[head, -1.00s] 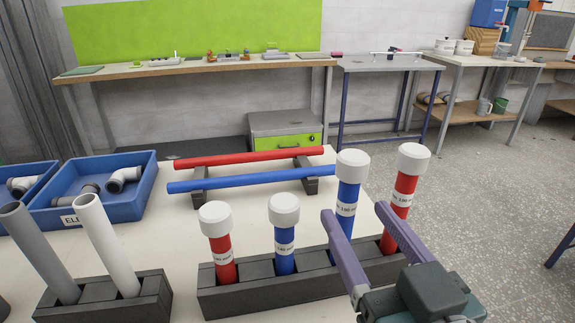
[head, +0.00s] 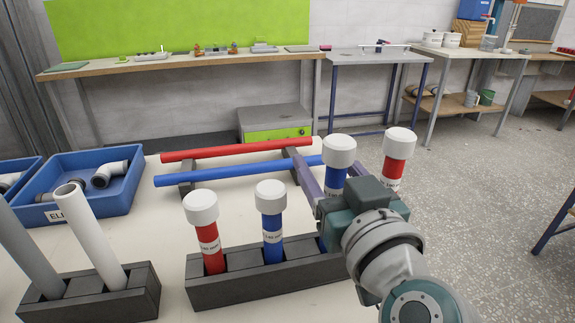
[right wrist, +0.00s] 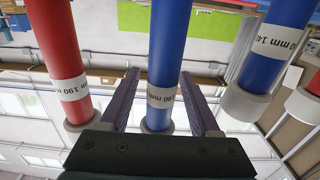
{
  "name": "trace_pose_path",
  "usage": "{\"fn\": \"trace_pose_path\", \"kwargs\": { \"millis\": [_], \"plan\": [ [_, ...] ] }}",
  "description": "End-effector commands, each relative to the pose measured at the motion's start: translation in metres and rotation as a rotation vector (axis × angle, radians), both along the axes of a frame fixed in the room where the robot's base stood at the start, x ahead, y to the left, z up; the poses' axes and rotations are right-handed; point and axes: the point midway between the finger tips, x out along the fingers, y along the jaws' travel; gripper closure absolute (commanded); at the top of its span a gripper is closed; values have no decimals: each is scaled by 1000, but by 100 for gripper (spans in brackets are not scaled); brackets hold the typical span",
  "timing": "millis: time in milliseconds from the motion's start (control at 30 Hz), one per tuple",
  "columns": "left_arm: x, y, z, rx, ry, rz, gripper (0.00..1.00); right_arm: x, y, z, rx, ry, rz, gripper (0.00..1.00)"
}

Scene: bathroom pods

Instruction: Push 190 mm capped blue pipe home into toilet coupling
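The taller capped blue pipe (head: 334,184) stands upright in the dark rack (head: 230,288), with a white cap on top. In the right wrist view this blue pipe (right wrist: 168,45) carries a 190 mm label and stands between the two purple fingers. My right gripper (right wrist: 160,75) is open around it, with a visible gap on both sides. In the head view the right gripper (head: 322,165) hides the pipe's lower part. The toilet coupling and my left gripper are not in view.
A red capped pipe (head: 397,165) stands right beside the gripper. Shorter red (head: 209,247) and blue (head: 272,238) capped pipes stand to the left in the rack. A second rack (head: 100,297) holds grey and white pipes. Blue bins (head: 128,198) and loose long pipes lie behind.

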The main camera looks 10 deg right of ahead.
Motion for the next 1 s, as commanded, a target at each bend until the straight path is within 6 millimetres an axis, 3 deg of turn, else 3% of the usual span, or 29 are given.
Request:
{"fn": "trace_pose_path", "kwargs": {
  "millis": [67, 533, 1000],
  "plan": [
    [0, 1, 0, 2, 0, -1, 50, 0, 0, 0, 0, 0, 0, 47],
    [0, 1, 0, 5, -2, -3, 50, 0, 0, 0, 0, 0, 0, 100],
    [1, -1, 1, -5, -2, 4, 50, 0, 0, 1, 0, -1, 0, 100]
  ]
}}
